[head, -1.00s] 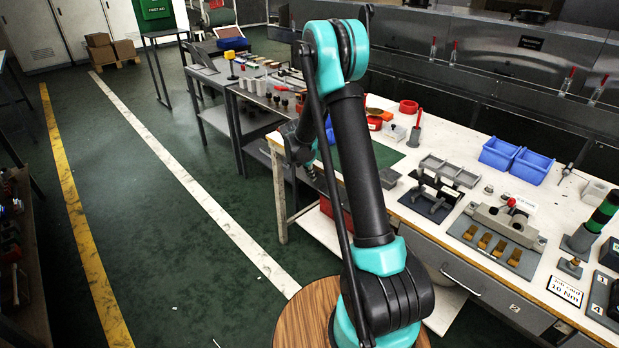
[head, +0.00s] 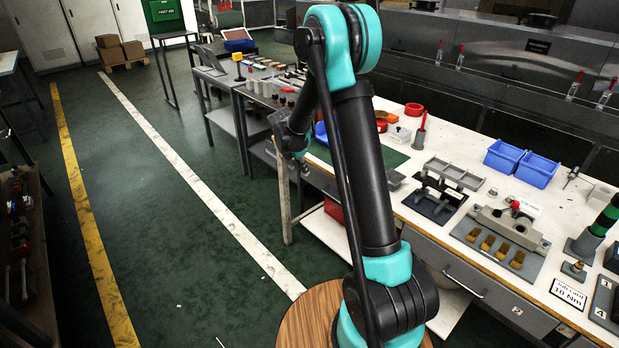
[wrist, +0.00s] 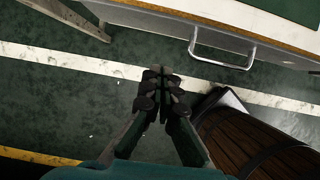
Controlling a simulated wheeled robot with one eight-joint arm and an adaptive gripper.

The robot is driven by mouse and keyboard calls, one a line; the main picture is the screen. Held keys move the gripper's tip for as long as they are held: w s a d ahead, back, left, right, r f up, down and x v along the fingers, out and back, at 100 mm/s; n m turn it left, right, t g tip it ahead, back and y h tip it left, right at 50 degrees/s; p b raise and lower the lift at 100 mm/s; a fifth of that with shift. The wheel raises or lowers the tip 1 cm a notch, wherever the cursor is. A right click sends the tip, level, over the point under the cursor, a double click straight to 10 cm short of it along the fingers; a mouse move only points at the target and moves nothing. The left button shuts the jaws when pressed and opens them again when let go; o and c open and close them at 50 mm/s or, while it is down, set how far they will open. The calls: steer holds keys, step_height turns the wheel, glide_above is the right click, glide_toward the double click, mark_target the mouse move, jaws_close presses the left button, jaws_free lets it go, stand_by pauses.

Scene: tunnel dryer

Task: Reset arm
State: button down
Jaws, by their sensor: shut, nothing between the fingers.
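My arm stands in front of the white workbench (head: 455,215) in the head view, raised and bent, with its outer part folded down on the far side. The fingers are not clearly seen there. In the wrist view my gripper (wrist: 160,95) is shut and empty, with its dark fingertips together. It points down over the green floor (wrist: 100,110), with the bench's drawer handle (wrist: 222,52) ahead of it.
Two blue bins (head: 520,162), a grey fixture with brass parts (head: 500,240) and a torque sign (head: 568,293) stand on the bench. A grey table (head: 262,95) with small items is beyond. Floor with white line (head: 190,175) is open at left.

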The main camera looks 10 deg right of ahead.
steer(key=s+d+r+m+y, duration=0.1)
steer(key=s+d+r+m, duration=0.1)
steer(key=s+r+m, duration=0.3)
steer(key=s+d+m, duration=0.2)
steer(key=s+m, duration=0.1)
steer(key=s, duration=0.4)
steer(key=s+d+r+m+y, duration=0.1)
steer(key=s+r+m, duration=0.25)
steer(key=s, duration=0.25)
steer(key=s+d+f+m+t, duration=0.1)
steer(key=s+f+m, duration=0.1)
steer(key=s+m, duration=0.4)
steer(key=s+d+f+m+y, duration=0.1)
steer(key=s+f+m, duration=0.1)
steer(key=s+m, duration=0.5)
steer(key=s, duration=0.3)
steer(key=shift+s+t+y, duration=0.3)
steer(key=shift+s+t, duration=0.1)
